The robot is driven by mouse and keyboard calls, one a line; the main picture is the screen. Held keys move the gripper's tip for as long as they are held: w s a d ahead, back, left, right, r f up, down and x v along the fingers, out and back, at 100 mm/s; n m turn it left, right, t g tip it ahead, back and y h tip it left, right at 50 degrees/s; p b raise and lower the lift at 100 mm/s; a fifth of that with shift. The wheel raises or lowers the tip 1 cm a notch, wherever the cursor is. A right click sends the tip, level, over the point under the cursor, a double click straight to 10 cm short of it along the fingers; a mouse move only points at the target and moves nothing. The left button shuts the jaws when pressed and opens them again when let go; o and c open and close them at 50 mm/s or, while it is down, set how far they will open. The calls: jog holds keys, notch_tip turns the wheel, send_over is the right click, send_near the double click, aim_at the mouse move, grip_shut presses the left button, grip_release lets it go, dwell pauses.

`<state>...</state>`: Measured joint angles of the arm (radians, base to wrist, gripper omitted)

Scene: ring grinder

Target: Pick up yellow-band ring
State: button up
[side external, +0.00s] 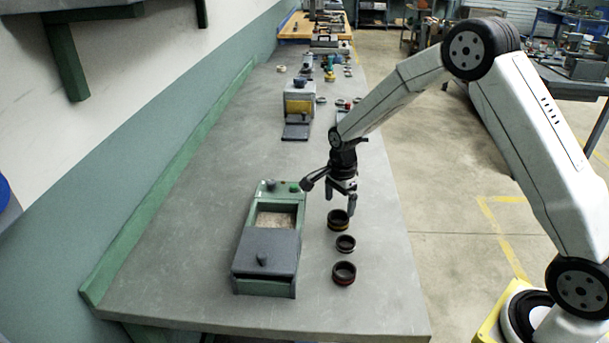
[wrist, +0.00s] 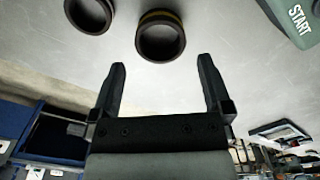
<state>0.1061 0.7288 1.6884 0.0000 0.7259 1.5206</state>
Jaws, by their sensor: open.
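The yellow-band ring (side external: 338,220) is a dark ring with a yellow stripe, lying flat on the grey bench just below my gripper in the side view. In the wrist view the yellow-band ring (wrist: 160,37) is at the top middle, ahead of the fingertips and apart from them. My gripper (side external: 341,203) is open and empty, above the bench. In the wrist view the two black fingers of my gripper (wrist: 162,62) are spread wide with only bench between them.
A white-band ring (side external: 345,244) and a red-band ring (side external: 344,272) lie in a row with the yellow-band ring. A green grinder box (side external: 265,248) with a grey cover stands to the left; its START label (wrist: 299,28) shows in the wrist view. The bench's right edge is close by.

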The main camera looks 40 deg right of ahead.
aim_at(339, 216)
jog(key=shift+f, duration=0.2)
jog(key=shift+d+f, duration=0.1)
jog(key=shift+f, duration=2.45)
jog(key=c, duration=1.2)
